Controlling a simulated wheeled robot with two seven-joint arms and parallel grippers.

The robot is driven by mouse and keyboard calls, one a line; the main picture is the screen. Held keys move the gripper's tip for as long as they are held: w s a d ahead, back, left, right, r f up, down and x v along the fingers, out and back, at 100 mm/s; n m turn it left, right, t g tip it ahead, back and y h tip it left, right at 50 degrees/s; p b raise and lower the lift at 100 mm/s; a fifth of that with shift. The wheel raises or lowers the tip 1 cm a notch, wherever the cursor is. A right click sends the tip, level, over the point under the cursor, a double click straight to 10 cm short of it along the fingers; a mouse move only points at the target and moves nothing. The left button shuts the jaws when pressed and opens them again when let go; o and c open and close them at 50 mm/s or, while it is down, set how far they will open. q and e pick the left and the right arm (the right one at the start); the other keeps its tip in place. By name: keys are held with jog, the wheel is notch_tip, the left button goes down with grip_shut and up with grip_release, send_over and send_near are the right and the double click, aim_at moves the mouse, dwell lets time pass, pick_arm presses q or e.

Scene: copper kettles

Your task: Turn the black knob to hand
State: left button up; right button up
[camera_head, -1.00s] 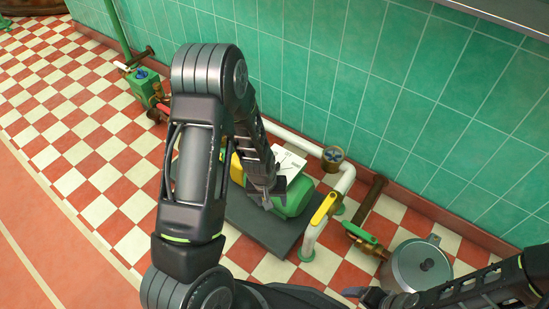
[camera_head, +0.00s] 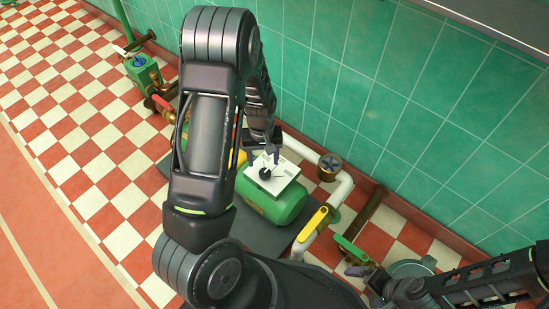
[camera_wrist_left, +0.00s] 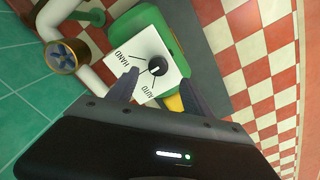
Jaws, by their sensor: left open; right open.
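The black knob (camera_head: 265,173) sits on a white plate (camera_head: 285,174) on top of a green rounded housing (camera_head: 283,207). In the left wrist view the knob (camera_wrist_left: 157,67) is round, with lines on the plate (camera_wrist_left: 132,48) running towards the words HAND and AUTO. My right gripper (camera_head: 364,271) is open and empty, low at the right.
A white pipe (camera_head: 338,190) with a blue-wheeled brass valve (camera_head: 329,166) and a yellow lever (camera_head: 313,223) stands right of the housing. A green lever (camera_head: 350,249) and a metal pot (camera_head: 411,270) are near my right gripper. The green tiled wall (camera_head: 400,110) is close behind.

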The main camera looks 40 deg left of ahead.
aim_at(265, 172)
pick_arm(q)
jog(key=shift+w, duration=0.3)
jog(key=shift+s, duration=0.1)
pick_arm(e)
jog(key=shift+w, duration=0.2)
pick_arm(q)
notch_tip(265, 172, down, 8)
jog(key=b, duration=0.3)
jog(key=shift+r, duration=0.1)
pick_arm(e)
jog(key=f, duration=0.2)
jog(key=shift+w+d+f, duration=0.4)
pick_arm(q)
jog(key=shift+c, duration=0.3)
grip_shut()
